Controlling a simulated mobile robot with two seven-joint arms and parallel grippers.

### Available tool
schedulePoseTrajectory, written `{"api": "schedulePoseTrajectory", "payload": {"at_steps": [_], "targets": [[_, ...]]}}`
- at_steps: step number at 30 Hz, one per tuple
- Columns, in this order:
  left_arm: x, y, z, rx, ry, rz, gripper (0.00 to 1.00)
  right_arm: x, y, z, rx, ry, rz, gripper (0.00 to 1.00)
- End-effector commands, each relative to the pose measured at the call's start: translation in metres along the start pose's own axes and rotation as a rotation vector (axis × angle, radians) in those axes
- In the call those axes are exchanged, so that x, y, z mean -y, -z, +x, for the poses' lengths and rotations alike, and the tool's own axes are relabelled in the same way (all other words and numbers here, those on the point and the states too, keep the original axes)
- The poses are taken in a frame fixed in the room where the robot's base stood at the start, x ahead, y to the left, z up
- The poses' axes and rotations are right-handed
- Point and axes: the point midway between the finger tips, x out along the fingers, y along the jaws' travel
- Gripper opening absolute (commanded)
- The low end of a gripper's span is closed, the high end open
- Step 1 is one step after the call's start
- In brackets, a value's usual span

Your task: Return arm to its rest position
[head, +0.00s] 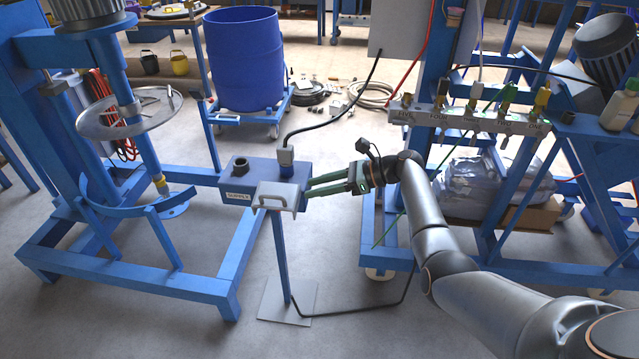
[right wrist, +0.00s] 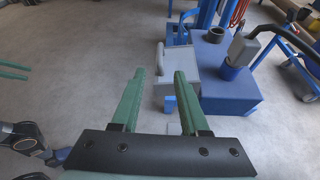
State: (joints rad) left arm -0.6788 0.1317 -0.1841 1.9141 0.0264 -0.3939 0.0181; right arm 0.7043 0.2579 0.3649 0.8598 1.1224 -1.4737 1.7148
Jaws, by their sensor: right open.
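My right arm reaches in from the lower right in the head view. Its gripper (head: 308,187) is open, with two green fingers apart and nothing between them. The fingertips are beside the right side of the blue control box (head: 236,191), close to its grey handled plate (head: 277,195); I cannot tell whether they touch. In the right wrist view, the fingers (right wrist: 160,72) point toward the grey plate (right wrist: 181,64) and the blue box (right wrist: 232,95). Two separated green fingers of my left gripper (right wrist: 27,71) show at the left edge; the head view does not show it.
The box stands on a thin post with a grey floor plate (head: 287,314). A blue mixer frame (head: 120,283) is left, a blue drum (head: 244,60) behind. A blue rack with a labelled valve strip (head: 470,120) is right. A black cable (head: 355,311) crosses the floor. Front-left floor is clear.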

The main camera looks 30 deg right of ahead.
Motion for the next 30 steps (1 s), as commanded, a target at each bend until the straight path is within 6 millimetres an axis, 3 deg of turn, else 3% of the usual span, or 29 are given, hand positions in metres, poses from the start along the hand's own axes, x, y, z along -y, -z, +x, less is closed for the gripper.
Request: {"api": "schedulePoseTrajectory", "payload": {"at_steps": [16, 19, 23, 27, 30], "targets": [[0.000, 0.000, 0.000, 0.000, 0.000, 0.000, 0.50, 0.000, 0.000, -0.004, 0.000, 0.000, 0.000, 0.45], [0.000, 0.000, 0.000, 0.000, 0.000, 0.000, 0.50, -0.002, 0.011, -0.002, -0.024, 0.008, -0.020, 0.45], [0.000, 0.000, 0.000, 0.000, 0.000, 0.000, 0.50, -0.011, 0.061, 0.006, -0.155, 0.048, -0.151, 0.45], [0.000, 0.000, 0.000, 0.000, 0.000, 0.000, 0.50, -0.036, 0.146, 0.011, -0.394, 0.072, -0.451, 0.45], [0.000, 0.000, 0.000, 0.000, 0.000, 0.000, 0.50, -0.060, 0.197, 0.010, -0.557, 0.048, -0.714, 0.45]]}}
